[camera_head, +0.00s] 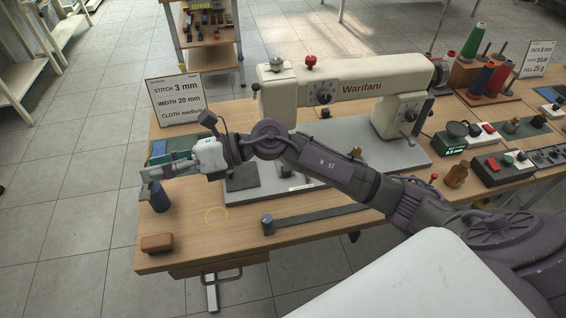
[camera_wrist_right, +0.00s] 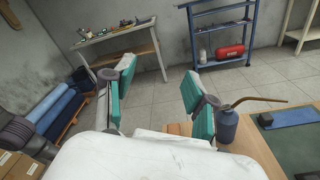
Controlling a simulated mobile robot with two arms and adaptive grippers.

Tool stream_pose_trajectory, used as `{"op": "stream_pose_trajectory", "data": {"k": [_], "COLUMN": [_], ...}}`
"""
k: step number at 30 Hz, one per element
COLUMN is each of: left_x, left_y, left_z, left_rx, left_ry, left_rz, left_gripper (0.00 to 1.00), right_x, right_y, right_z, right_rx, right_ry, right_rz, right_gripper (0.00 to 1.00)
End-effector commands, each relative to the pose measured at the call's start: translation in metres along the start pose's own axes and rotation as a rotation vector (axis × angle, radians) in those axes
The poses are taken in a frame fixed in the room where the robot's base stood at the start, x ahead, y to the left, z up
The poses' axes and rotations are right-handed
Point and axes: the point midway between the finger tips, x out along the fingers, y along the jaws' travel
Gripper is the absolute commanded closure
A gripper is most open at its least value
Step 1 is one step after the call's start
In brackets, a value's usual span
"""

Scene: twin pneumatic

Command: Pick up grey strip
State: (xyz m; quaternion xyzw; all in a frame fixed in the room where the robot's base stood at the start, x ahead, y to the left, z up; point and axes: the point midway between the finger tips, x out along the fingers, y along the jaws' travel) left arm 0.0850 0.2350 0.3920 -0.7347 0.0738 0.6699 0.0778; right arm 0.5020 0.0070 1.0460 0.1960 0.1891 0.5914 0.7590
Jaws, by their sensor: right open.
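A long, flat dark grey strip (camera_head: 318,215) lies on the wooden table in front of the sewing machine, with a small blue-grey cylinder (camera_head: 267,224) at its left end. My right gripper (camera_head: 155,175) is at the table's left edge, well to the left of the strip and above the table. Its teal-padded fingers (camera_wrist_right: 160,95) are spread apart in the wrist view, with nothing between them. The strip does not show in the wrist view. My left gripper is not in view.
A blue oil can (camera_head: 160,198) stands close to my right gripper; it also shows in the wrist view (camera_wrist_right: 226,128). A brown block (camera_head: 157,243) lies at the front left corner. The sewing machine (camera_head: 345,88) stands behind my arm. Bare wood surrounds a yellow ring (camera_head: 216,226).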

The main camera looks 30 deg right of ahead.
Motion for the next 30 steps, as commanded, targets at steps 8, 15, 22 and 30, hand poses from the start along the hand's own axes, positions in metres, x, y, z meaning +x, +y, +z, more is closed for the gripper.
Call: {"op": "stream_pose_trajectory", "data": {"k": [8, 15, 22, 30], "left_x": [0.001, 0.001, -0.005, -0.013], "left_y": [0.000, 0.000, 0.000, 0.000], "left_z": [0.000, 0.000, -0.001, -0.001], "left_rx": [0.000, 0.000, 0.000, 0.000], "left_ry": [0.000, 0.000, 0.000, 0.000], "left_rz": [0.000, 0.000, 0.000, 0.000], "left_gripper": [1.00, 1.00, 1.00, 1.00], "right_x": [-0.141, -0.256, -0.266, -0.263], "right_y": [-0.117, -0.144, -0.157, -0.183], "right_z": [-0.049, -0.023, -0.044, -0.085], "right_rx": [-0.441, -0.414, -0.396, -0.398], "right_ry": [1.001, 1.425, 1.469, 1.465], "right_rz": [-0.264, -0.436, -0.448, -0.448], "right_gripper": [0.44, 0.44, 0.44, 0.44]}}
